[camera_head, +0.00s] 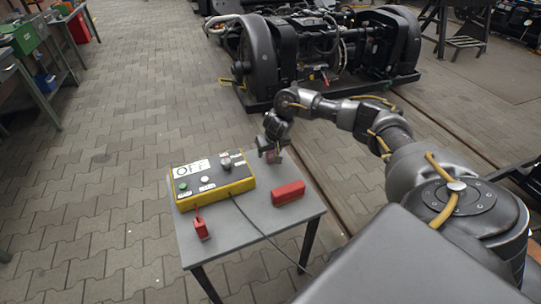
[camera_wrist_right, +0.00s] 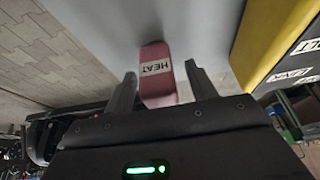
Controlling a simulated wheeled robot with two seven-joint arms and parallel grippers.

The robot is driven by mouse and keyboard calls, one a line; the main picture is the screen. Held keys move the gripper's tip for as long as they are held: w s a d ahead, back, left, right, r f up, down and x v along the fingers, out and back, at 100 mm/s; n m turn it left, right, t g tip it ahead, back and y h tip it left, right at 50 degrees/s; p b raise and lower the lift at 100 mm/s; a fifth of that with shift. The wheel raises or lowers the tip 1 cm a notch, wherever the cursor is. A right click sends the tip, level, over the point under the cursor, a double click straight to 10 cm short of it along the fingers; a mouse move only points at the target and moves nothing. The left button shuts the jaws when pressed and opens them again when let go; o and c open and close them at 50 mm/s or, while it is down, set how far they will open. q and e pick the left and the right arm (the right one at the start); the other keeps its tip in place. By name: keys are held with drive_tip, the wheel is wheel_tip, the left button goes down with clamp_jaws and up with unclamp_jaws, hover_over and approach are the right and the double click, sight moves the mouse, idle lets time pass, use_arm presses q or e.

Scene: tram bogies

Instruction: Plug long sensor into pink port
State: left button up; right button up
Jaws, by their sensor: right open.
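My right gripper (camera_head: 270,152) is open above the far edge of the small grey table. In the right wrist view the open fingers (camera_wrist_right: 161,73) stand on either side of a pink block (camera_wrist_right: 156,72) with a white label reading HEAT; I see no clear contact. The pink block also shows below the gripper in the head view (camera_head: 272,158). A long red block (camera_head: 288,193) lies on the table, and a smaller red piece (camera_head: 201,229) is at the front of the yellow box. I cannot tell which is the long sensor, and no pink port is clearly visible. My left gripper is not in view.
The yellow and grey box (camera_head: 212,182) with buttons and labels stands on the grey table (camera_head: 250,226), left of my right gripper. A dark cable runs from it over the table's edge. A large black bogie (camera_head: 315,50) stands behind; a workbench is at far left.

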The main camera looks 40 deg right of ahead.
idle(0.3)
drive_tip(key=c, duration=1)
